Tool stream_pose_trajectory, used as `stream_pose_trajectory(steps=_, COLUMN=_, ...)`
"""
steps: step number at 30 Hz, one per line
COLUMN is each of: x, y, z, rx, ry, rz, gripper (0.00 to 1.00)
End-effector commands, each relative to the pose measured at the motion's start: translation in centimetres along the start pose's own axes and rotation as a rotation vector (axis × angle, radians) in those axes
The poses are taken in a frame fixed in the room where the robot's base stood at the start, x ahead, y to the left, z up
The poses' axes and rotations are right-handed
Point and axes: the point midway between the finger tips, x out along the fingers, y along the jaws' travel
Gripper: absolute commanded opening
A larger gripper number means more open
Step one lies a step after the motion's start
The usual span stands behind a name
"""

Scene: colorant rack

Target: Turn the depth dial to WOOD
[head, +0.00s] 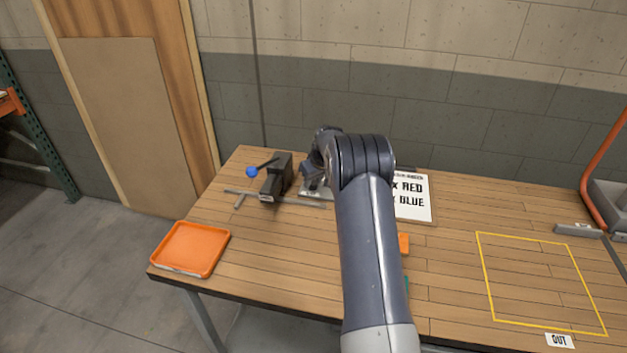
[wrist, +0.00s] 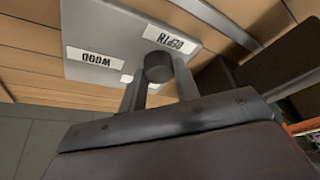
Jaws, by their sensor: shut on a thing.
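The depth dial (wrist: 158,67) is a dark round knob on a light grey plate (wrist: 105,25) in the wrist view. The plate bears a DEPTH label (wrist: 170,38) beside the dial and a WOOD label (wrist: 95,57) to its left, both upside down in this view. My gripper (wrist: 157,80) has one finger on each side of the dial and is shut on it. A small white patch beside the left finger is mostly hidden, so I cannot read it. In the head view my arm hides the dial; only part of the plate (head: 316,194) shows.
A dark vise-like block with a blue-knobbed lever (head: 275,178) stands left of my gripper. An orange tray (head: 190,248) lies at the bench's left corner. A sign (head: 413,197) reading RED and BLUE is behind my arm. A yellow outlined area (head: 540,285) at right is empty.

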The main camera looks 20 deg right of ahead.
Motion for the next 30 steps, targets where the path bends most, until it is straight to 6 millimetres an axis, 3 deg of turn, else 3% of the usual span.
stream_pose_trajectory(steps=14, x=0.14, y=-0.11, z=0.07, rx=0.104, ry=0.000, rz=0.043, gripper=0.07)
stream_pose_trajectory(steps=30, x=0.23, y=-0.39, z=-0.05, rx=0.543, ry=0.000, rz=0.228, gripper=0.07)
